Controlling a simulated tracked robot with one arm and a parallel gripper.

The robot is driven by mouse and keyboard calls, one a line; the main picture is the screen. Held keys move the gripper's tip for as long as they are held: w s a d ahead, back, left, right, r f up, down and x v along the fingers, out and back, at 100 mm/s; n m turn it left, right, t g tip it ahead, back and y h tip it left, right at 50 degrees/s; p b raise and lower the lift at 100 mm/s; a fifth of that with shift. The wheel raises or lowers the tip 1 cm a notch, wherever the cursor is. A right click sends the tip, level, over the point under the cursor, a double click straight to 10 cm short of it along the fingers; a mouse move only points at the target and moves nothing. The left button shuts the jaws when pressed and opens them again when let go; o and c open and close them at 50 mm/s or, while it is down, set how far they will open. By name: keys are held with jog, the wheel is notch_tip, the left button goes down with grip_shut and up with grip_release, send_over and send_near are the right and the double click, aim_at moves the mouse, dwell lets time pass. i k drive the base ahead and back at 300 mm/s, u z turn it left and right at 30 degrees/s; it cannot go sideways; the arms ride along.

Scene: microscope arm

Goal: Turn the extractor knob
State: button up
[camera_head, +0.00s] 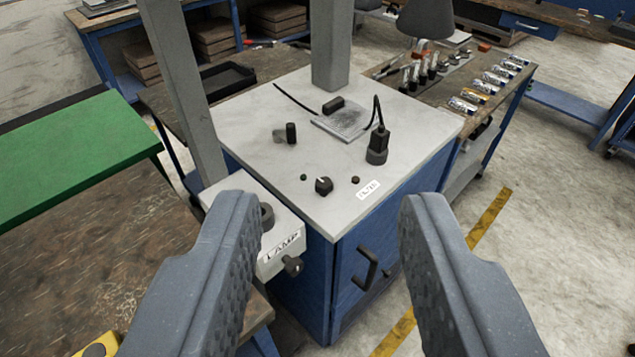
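A small round black knob (323,185) with a light pointer mark stands near the front edge of a grey cabinet top (260,110). It looks like the extractor knob, but the white label (368,189) to its right is too small to read surely. Two small dark buttons or fittings flank it. My gripper (329,198) is open and empty, its two grey fingers wide apart in the foreground. The knob shows between and beyond the fingertips, with nothing touching it.
A white box labelled LAMP (272,233) with its own dark knob (292,265) sits left of the cabinet, partly behind my left finger. Upright grey posts (330,45) rise behind. A black handle (365,268) juts from the blue cabinet front. A green-topped table (75,160) is left.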

aim_at(323, 185)
jog(key=z, duration=0.05)
jog(key=i, duration=0.95)
jog(key=u, duration=0.05)
